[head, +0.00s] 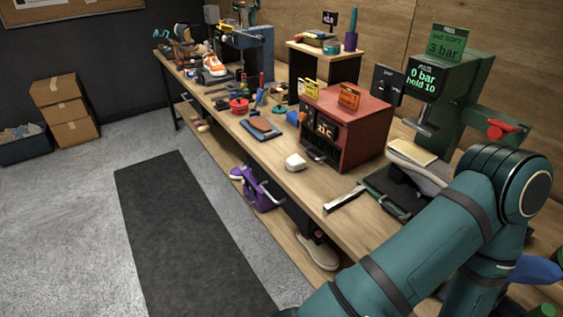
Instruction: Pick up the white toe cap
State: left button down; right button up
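A small white rounded piece, which looks like the toe cap (296,162), lies on the wooden workbench (303,205) in front of the red box-shaped oven. Nothing touches it from above, and bare wood shows around its front side. A teal arm of mine crosses the lower right of the head view and bends near the right edge. Neither of my grippers shows in this view.
The red oven (367,128) stands right behind the toe cap. A green press (455,105) with a white sole (418,178) under it stands further right. A metal-bladed tool (345,198) lies near the front edge. Several tools and a dark tray (262,128) lie further left.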

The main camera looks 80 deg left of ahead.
aim_at(294, 163)
jog(key=u, duration=2.6)
jog(key=i+j, duration=0.3)
